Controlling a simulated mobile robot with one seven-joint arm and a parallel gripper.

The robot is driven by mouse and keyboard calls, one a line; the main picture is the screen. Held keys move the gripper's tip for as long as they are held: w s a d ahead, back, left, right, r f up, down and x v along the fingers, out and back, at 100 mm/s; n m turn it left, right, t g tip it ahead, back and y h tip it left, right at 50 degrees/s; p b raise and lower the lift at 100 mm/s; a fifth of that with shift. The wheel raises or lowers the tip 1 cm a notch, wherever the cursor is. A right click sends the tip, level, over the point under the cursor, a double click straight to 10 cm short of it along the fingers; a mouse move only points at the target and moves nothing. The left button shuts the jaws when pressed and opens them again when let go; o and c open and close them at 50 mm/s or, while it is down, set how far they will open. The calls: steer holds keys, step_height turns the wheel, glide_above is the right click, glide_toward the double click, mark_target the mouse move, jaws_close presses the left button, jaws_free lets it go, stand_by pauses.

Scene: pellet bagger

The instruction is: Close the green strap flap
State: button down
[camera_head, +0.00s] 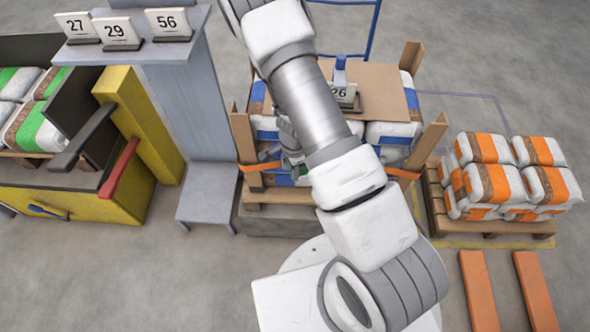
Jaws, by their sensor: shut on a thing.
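My gripper (290,155) shows in part at the left front of the middle pallet load, low against the bags. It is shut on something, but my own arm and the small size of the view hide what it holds. I cannot make out a green strap flap. An orange strap (260,166) runs across the front of the load and ends from view behind the gripper. It comes out again on the right of my arm (402,173). The load is white and blue bags (393,131) between wooden corner posts (428,140).
A grey stand (195,100) with number cards and a yellow machine (140,125) with levers are left. Orange-marked bags (490,180) fill a pallet at right, near orange forks (478,290).

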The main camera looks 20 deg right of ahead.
steer(key=shift+w, duration=0.1)
stand_by(0.4)
steer(key=c, duration=0.8)
jaws_free()
steer(key=shift+c, duration=0.2)
